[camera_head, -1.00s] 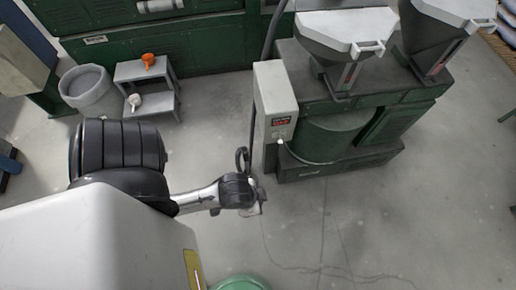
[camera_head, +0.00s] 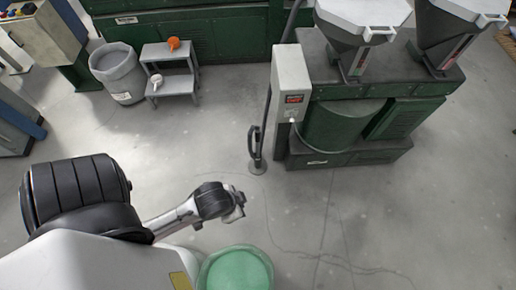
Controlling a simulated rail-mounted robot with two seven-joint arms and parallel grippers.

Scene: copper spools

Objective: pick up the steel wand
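A slim upright rod (camera_head: 266,118) stands beside the grey control box in the head view. It has a black looped handle and a round foot on the floor, and may be the steel wand; its metal is hard to make out. My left gripper (camera_head: 238,210) is below and left of its foot in the picture, apart from it. The gripper is small and partly hidden by its own wrist, so its finger opening is unclear, and I see nothing held in it. My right gripper is not in view.
A green machine (camera_head: 340,128) with hoppers stands right of the rod. A green round container (camera_head: 236,272) is at the bottom edge, just below my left gripper. A grey bin (camera_head: 118,72) and a grey step stand (camera_head: 176,86) are at upper left. Floor at right is clear.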

